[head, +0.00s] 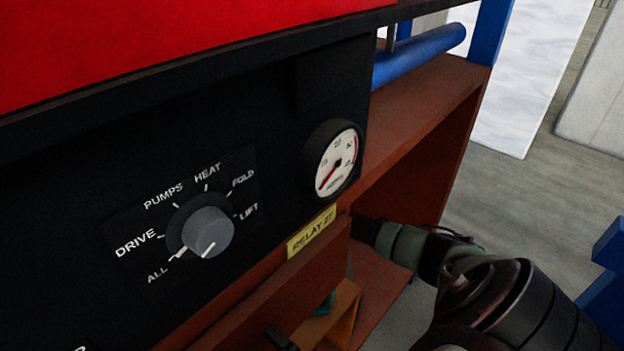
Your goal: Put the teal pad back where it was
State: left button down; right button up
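A small teal patch (326,304), which may be the teal pad, shows in the lower middle of the head view, just below the brown ledge. Most of it is hidden by that ledge, so I cannot tell its shape or what it rests on. My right arm comes in from the lower right, and its dark end (366,231) reaches to the edge of the brown frame beside the yellow "RELAY 27" label (312,231). The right fingertips are hidden, so their state and any held thing cannot be seen. My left gripper is out of view.
A black panel (70,190) with a rotary knob (207,232) and a round gauge (332,160) fills the left. A brown open shelf (420,115) and a blue pipe (420,54) stand right of it. An orange-brown box (345,309) lies below.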

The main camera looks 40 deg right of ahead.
jog(key=shift+f, duration=0.45)
jog(key=o, duration=1.1)
jog(key=v, duration=1.2)
